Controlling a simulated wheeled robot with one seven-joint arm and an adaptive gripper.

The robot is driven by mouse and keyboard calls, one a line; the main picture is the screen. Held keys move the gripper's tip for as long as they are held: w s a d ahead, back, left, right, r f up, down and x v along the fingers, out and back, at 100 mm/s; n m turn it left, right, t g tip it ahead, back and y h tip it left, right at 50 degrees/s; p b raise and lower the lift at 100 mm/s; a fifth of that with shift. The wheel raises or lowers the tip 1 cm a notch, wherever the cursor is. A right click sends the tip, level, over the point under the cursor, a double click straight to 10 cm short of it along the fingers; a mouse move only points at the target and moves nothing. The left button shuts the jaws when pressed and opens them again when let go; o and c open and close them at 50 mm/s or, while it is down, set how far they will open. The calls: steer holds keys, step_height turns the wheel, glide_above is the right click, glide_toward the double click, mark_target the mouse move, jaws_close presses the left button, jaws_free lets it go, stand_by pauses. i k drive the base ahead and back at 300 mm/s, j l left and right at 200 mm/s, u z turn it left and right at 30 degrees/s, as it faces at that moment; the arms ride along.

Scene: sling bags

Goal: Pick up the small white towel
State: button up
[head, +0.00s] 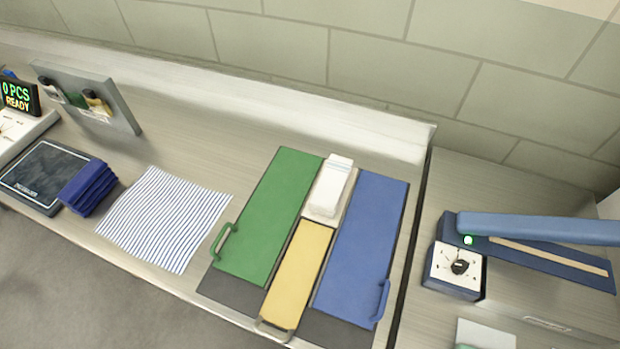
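A small white towel (331,184), folded into a stack or block with faint bluish lines near its far end, lies on the counter between the far parts of a green panel (269,215) and a blue panel (364,245). It sits just beyond the far end of a yellow panel (298,270). My gripper does not show in the head view.
A striped cloth (166,219) lies flat left of the panels. A folded navy cloth (88,187) rests at a dark scale plate (42,174). A grey rack (95,100) stands behind. A blue sealer-like device (460,262) is at right. A wall closes the back.

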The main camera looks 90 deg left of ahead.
mark_target(324, 200)
steer(key=u, duration=3)
steer(key=j+u, duration=0.25)
steer(key=j, duration=0.3)
steer(key=i+j+u, duration=0.25)
steer(key=j, duration=0.25)
steer(key=k, duration=0.05)
